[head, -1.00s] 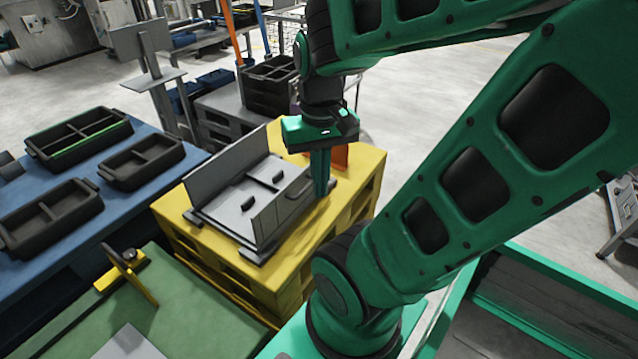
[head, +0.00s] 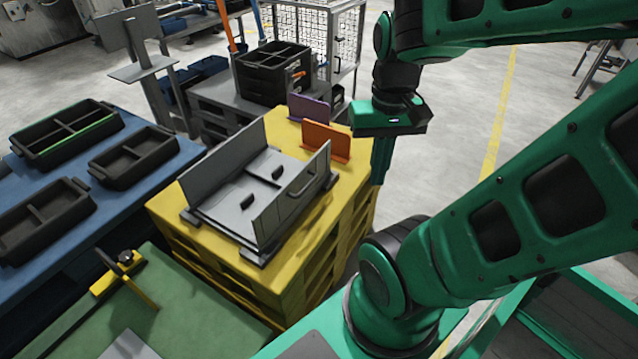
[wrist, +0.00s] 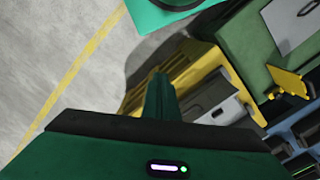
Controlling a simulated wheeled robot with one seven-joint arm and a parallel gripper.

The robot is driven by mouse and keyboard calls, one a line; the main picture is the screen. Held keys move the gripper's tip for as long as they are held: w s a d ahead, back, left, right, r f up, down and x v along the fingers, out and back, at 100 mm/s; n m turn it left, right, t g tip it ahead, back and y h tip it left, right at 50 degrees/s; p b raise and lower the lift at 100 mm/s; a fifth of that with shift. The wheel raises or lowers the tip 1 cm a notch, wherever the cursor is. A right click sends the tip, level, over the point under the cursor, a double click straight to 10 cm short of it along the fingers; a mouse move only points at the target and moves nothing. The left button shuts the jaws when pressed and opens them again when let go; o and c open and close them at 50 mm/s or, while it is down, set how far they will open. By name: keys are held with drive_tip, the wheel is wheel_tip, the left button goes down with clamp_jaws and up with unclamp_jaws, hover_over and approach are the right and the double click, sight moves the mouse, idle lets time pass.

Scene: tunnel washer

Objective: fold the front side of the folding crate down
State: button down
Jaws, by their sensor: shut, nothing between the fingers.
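The grey folding crate (head: 225,208) sits on a yellow pallet stack (head: 210,262). Its long left wall (head: 225,160) and its right wall (head: 292,195), which has a handle slot, stand upright. Between them lie flat grey panels with two small black latches (head: 277,172); the two short ends show no upright wall. My gripper (head: 379,178) is shut and empty, pointing down, to the right of the crate and apart from it, by the pallet's right edge. In the wrist view, the shut fingers (wrist: 160,95) show with part of the crate (wrist: 205,102) beside them.
An orange plate (head: 326,141) and a purple plate (head: 308,108) stand on the pallet behind the crate. A blue table with black trays (head: 133,158) is at left. A green table with a yellow clamp (head: 125,277) is in front. Open floor lies at right.

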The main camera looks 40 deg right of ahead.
sight(303, 192)
drive_tip(key=w+d+f+n+t+y, duration=0.2)
drive_tip(key=w+d+f+n+y, duration=0.4)
drive_tip(key=n, duration=0.7)
drive_tip(key=w+d+f+n+t+y, duration=0.1)
drive_tip(key=w+d+f+n+t, duration=0.15)
drive_tip(key=w+f+n, duration=0.85)
drive_tip(key=w+a+f+n, duration=0.2)
drive_tip(key=w+a+f, duration=0.1)
drive_tip(key=a, duration=0.3)
drive_tip(key=shift+w+a+f+n, duration=0.2)
drive_tip(key=shift+f+n, duration=0.1)
drive_tip(key=shift+n, duration=0.1)
